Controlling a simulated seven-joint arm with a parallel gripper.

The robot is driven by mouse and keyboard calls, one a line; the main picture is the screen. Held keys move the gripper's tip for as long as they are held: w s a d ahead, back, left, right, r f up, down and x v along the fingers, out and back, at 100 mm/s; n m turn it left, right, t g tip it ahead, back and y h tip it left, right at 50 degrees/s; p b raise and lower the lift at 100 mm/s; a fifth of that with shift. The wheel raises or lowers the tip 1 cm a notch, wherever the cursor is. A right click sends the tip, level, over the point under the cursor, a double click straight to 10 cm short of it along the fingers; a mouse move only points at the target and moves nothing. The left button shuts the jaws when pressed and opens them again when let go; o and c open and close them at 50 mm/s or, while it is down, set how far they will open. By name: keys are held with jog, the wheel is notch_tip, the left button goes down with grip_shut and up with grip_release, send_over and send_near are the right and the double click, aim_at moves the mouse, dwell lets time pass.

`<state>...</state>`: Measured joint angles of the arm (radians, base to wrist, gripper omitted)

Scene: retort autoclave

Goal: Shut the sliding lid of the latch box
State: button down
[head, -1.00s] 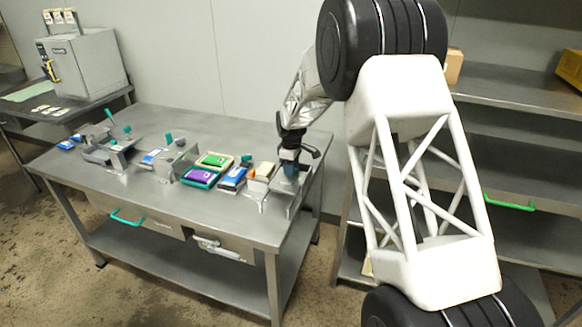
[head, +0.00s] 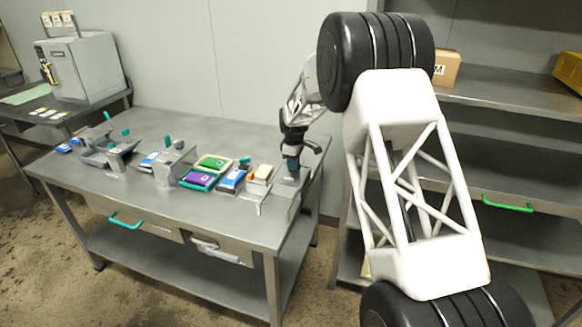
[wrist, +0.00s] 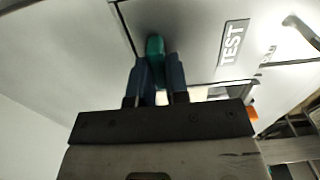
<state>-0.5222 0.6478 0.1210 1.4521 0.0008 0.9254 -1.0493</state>
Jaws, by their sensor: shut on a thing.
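My gripper (head: 292,167) is at the right end of the steel table, low over a grey metal box (head: 281,198). In the wrist view my gripper (wrist: 158,68) is shut on a teal knob (wrist: 155,45), with one blue finger on each side. The knob stands on a flat grey panel (wrist: 190,25), which looks like the sliding lid. A dark label reading TEST (wrist: 233,43) is on this panel. A dark seam runs along the panel's left edge. My gripper hides part of the box, and I cannot tell how far the lid is open.
Left of the box stand a metal holder (head: 252,193) with pale blocks, a blue-and-white pack (head: 232,181), a teal tray with a purple item (head: 200,180), and a green item (head: 212,162). A shelf rack (head: 500,100) stands at the right. The table's back middle is clear.

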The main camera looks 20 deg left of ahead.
jog(key=shift+w, duration=0.25)
jog(key=c, duration=1.1)
grip_release()
jog(key=shift+r, duration=3.9)
jog(key=shift+d, duration=0.1)
